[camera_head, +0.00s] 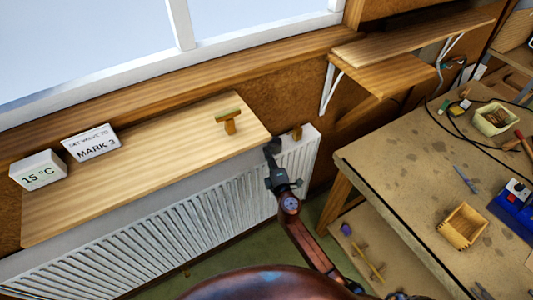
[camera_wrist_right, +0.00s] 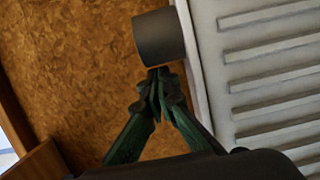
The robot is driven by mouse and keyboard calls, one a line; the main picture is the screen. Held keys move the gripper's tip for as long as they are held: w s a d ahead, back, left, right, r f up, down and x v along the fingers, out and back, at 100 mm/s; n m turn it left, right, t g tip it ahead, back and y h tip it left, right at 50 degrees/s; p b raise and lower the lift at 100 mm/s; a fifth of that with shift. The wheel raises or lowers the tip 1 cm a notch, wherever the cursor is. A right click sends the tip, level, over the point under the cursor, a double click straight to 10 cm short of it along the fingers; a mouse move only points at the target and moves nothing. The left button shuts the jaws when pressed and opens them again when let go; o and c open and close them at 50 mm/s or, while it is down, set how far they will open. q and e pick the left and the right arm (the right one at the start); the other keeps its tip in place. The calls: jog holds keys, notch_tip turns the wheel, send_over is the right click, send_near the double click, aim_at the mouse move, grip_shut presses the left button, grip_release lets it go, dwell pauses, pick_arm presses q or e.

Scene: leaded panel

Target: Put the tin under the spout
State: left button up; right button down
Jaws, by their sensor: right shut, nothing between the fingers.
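I cannot make out a tin or a spout in either view. My right gripper (camera_head: 274,164) is at the right end of the white radiator (camera_head: 170,238). In the right wrist view its fingers (camera_wrist_right: 158,76) are shut and empty. Their tips are at the lower edge of a dark grey cylinder (camera_wrist_right: 160,38) beside the radiator; I cannot tell whether they touch it. In the head view a dark knob-like shape (camera_head: 272,145) shows just past the fingertips. My left gripper is not in view.
A wooden shelf (camera_head: 165,150) above the radiator bears a "15 °C" block (camera_head: 38,171), a "SET VALVE TO MARK 3" sign (camera_head: 90,143) and a small wooden T-shaped piece (camera_head: 229,121). At right, a workbench (camera_head: 400,165) carries a wooden box (camera_head: 462,227), a pale tray (camera_head: 494,119) and cables.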

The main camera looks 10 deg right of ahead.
aim_at(280, 147)
jog(key=d, duration=0.2)
jog(key=w+d, duration=0.1)
jog(key=d, duration=0.1)
jog(key=w+d+b, duration=0.1)
jog(key=d, duration=0.1)
jog(key=shift+w, duration=0.15)
jog(key=shift+a, duration=0.15)
